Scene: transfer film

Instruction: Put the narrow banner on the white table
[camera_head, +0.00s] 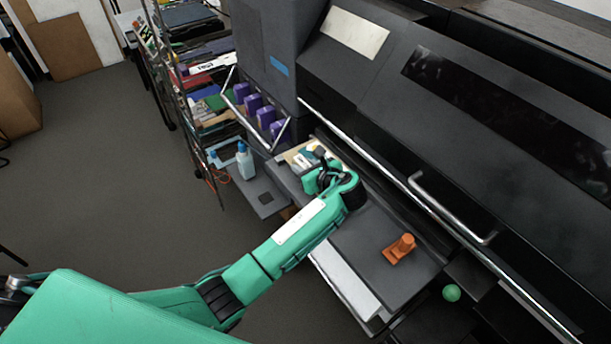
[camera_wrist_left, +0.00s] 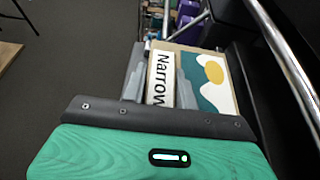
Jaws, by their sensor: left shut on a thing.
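The narrow banner (camera_wrist_left: 160,80) shows in the left wrist view as a flat piece with the word "Narrow" on a white strip beside a teal, white and yellow picture. It lies between the two grey fingers of my left gripper (camera_wrist_left: 158,92), which is shut on it. In the head view my left gripper (camera_head: 307,165) is at the far left end of the dark printer shelf. The banner there is small and mostly hidden by the gripper. I cannot make out a white table for certain. My right gripper is not in view.
The large dark printer (camera_head: 450,120) with a metal handle rises behind the arm. An orange object (camera_head: 399,249) stands on the printer shelf (camera_head: 360,240). A wire rack (camera_head: 190,80) with coloured goods and a light-blue bottle (camera_head: 245,161) are at the left. Open grey floor lies further left.

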